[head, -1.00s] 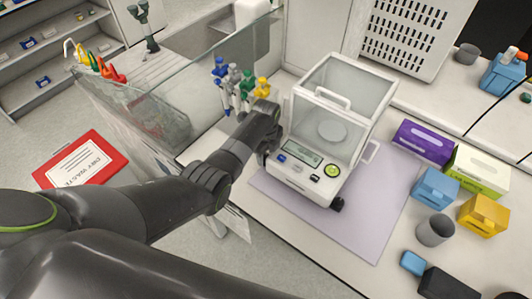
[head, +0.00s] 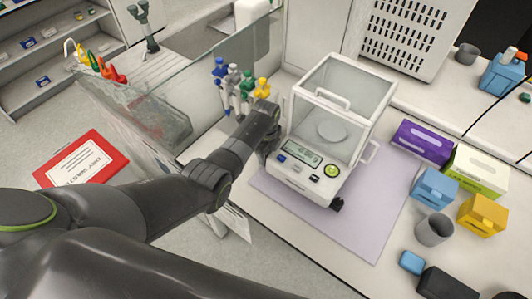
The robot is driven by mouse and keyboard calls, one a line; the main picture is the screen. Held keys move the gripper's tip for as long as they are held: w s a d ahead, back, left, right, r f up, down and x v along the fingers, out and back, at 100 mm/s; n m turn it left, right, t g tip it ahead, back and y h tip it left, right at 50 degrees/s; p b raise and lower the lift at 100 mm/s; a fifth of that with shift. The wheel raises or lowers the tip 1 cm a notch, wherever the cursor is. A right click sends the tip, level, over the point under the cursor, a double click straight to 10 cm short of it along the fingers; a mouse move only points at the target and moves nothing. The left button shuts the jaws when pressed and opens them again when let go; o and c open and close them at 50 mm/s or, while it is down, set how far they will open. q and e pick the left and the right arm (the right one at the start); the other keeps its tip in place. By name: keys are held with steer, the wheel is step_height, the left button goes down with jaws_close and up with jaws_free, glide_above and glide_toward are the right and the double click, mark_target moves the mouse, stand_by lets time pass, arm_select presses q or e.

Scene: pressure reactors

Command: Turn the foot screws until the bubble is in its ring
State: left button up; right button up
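The analytical balance (head: 319,182) stands on a pale lilac mat (head: 369,224), with its glass draft shield closed around a round pan (head: 331,131). Its front panel has a lit display (head: 302,152) and a yellow-green round spot (head: 331,170) that looks like the bubble level; the bubble is too small to make out. A dark foot screw (head: 337,203) shows at the front right corner. My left gripper (head: 269,155) is at the balance's left side, near its front left corner; its fingers are mostly hidden, so their opening cannot be told. My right gripper is not in view.
Pipettes in a stand (head: 240,88) are just behind my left forearm. A glass panel (head: 215,70) edges the bench at left. Right of the mat are a purple box (head: 422,142), a grey cup (head: 434,230) and several coloured boxes. The mat's front is clear.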

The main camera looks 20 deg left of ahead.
arm_select(q)
steer(key=shift+o, duration=1.1)
steer(key=shift+r, duration=0.1)
step_height(320, 180, up, 17)
steer(key=shift+r, duration=0.15)
